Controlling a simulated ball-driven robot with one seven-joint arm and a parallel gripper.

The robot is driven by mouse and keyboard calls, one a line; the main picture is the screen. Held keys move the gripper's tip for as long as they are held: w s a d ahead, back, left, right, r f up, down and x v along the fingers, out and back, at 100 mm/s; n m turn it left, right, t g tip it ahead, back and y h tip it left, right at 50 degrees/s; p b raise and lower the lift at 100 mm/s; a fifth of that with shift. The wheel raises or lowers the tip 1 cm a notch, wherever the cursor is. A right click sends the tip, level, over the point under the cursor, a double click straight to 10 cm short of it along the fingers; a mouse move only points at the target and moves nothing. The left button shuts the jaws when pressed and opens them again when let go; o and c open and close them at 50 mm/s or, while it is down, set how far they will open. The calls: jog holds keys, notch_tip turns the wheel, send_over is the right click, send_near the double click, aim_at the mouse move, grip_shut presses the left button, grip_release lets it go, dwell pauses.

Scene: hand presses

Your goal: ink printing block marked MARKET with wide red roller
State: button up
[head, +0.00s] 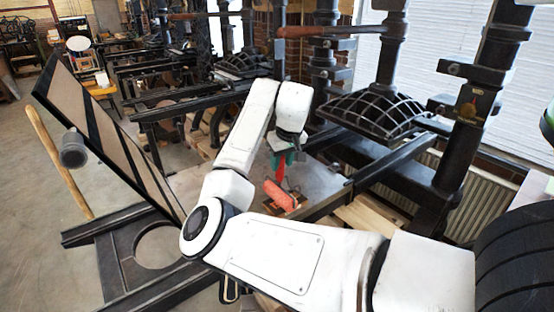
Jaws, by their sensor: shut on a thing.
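My gripper (284,158) points down in the middle of the head view, below my white arm. It is shut on the red handle of the wide red roller (281,195). The roller's red cylinder lies low, slanting from upper left to lower right. A small brown block (300,199) shows partly beneath and beside the roller. Its marking cannot be read, and the roller hides much of it. I cannot tell whether the roller touches it. My own arm hides what lies in front and below.
The roller is over a grey flat bed (325,183) of a black hand press (383,112). A tilted framed panel (100,125) rises at the left. Dark rails (390,160) run on the right. More presses stand behind; open floor (30,190) is at far left.

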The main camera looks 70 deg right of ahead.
jog(key=shift+s+d+p, duration=1.8)
jog(key=shift+d+p, duration=0.15)
jog(key=shift+d, duration=1)
jog(key=shift+w+a+p, duration=0.15)
jog(key=shift+w+a, duration=0.5)
jog(key=shift+a, duration=0.4)
jog(key=shift+w+a+p, duration=0.2)
jog(key=shift+w+a, duration=0.45)
jog(key=shift+a, duration=0.45)
jog(key=shift+w+a+p, duration=0.15)
jog(key=shift+w+a, duration=0.5)
jog(key=shift+a, duration=0.4)
jog(key=shift+w+a, duration=0.4)
jog(key=shift+a, duration=0.2)
jog(key=shift+w+a, duration=0.35)
jog(key=shift+a, duration=0.25)
jog(key=shift+r, duration=0.1)
